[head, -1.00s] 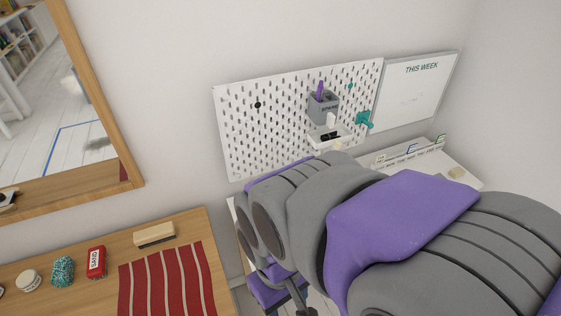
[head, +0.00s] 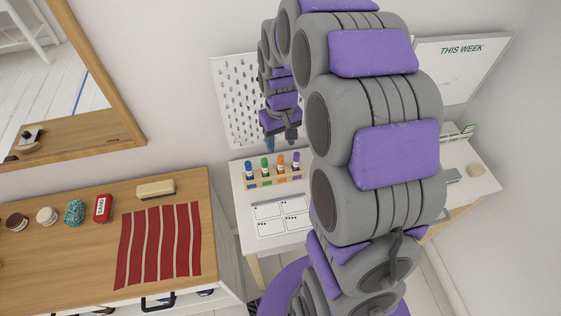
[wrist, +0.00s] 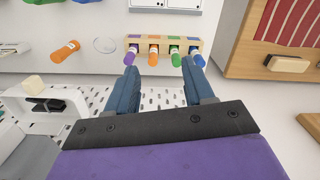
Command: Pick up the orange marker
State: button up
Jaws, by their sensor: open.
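The orange marker (head: 281,162) stands in a wooden rack (head: 262,183) on the white desk, between a green marker (head: 265,166) and a purple marker (head: 296,160). A blue marker (head: 249,170) is at the rack's left end. In the wrist view the orange marker (wrist: 154,57) shows in the rack beyond my fingertips, roughly between them sideways. My gripper (head: 281,142) is open and empty, above and behind the rack near the pegboard. Its two blue fingers also show in the wrist view (wrist: 160,70), pointing toward the rack, with a gap to the markers.
The pegboard (head: 233,100) is close behind my gripper. Cards (head: 268,211) lie in front of the rack. In the wrist view, a separate orange cylinder (wrist: 66,52) and a white shelf (wrist: 35,108) are at left. A wooden dresser (head: 80,245) stands left of the desk.

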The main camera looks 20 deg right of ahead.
jog(key=p, duration=0.1)
send_over(279, 157)
jog(key=d, duration=0.1)
notch_tip(279, 157, down, 2)
notch_tip(279, 157, down, 12)
jog(key=shift+r+b, duration=0.25)
jog(key=shift+b, duration=0.55)
jog(key=shift+a+f, duration=0.55)
jog(key=shift+f, duration=0.25)
jog(key=f, duration=0.2)
jog(key=d+f+b, duration=0.1)
jog(key=f, duration=0.2)
jog(key=shift+d, duration=0.15)
jog(key=shift+a+r, duration=0.15)
jog(key=shift+a, duration=0.4)
jog(key=c, duration=0.4)
jog(key=shift+d, duration=0.35)
grip_shut()
